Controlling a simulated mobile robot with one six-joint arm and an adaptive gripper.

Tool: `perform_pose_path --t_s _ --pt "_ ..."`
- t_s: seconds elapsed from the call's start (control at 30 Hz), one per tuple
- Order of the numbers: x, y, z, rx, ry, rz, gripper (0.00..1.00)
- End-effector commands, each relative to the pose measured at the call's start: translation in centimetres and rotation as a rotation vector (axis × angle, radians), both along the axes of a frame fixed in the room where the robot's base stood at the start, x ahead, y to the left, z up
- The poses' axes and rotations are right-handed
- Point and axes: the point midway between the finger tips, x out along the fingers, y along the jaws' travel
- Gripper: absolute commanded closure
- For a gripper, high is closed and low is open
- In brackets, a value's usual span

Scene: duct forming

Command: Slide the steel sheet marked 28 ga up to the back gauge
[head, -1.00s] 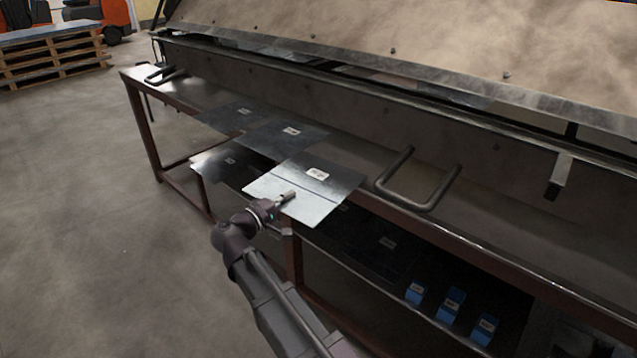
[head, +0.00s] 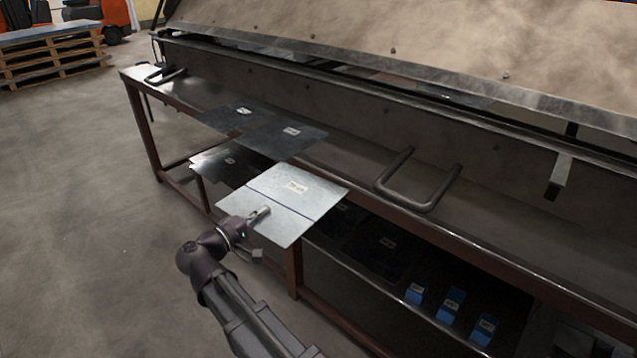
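A bright steel sheet (head: 318,204) with a dark line across it and a pale label is in the middle of the head view, the label too small to read surely. My gripper (head: 260,213) is at its near-left edge and appears shut on it; the fingertips are small. The sheet is out in front of the bench edge, clear of the machine. Two darker labelled sheets (head: 222,122) and (head: 305,142) lie on the bench to the left, slightly overlapping. I cannot pick out the back gauge; the long machine's slot (head: 400,86) is dark.
A U-shaped handle (head: 418,207) sticks out to the right of the sheet, another (head: 165,76) at the far left. Below the bench (head: 140,76) are dark sheets (head: 385,250) and several blue boxes (head: 450,303). The floor (head: 90,220) at left is clear.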

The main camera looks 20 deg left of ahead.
Motion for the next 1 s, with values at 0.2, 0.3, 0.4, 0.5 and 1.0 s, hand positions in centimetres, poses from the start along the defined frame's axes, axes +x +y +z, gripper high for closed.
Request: perform_pose_path --t_s 0.2,0.3,0.4,0.5,1.0 --pt "-1.8 0.8 0.0 0.0 -0.001 0.001 1.0" --pt "-2.3 0.9 0.0 0.0 -0.001 0.001 1.0" --pt "-2.5 1.1 0.0 0.0 -0.001 0.001 1.0" --pt "-2.6 1.1 0.0 0.0 -0.001 0.001 1.0" --pt "-2.5 1.1 0.0 0.0 -0.001 0.001 1.0"
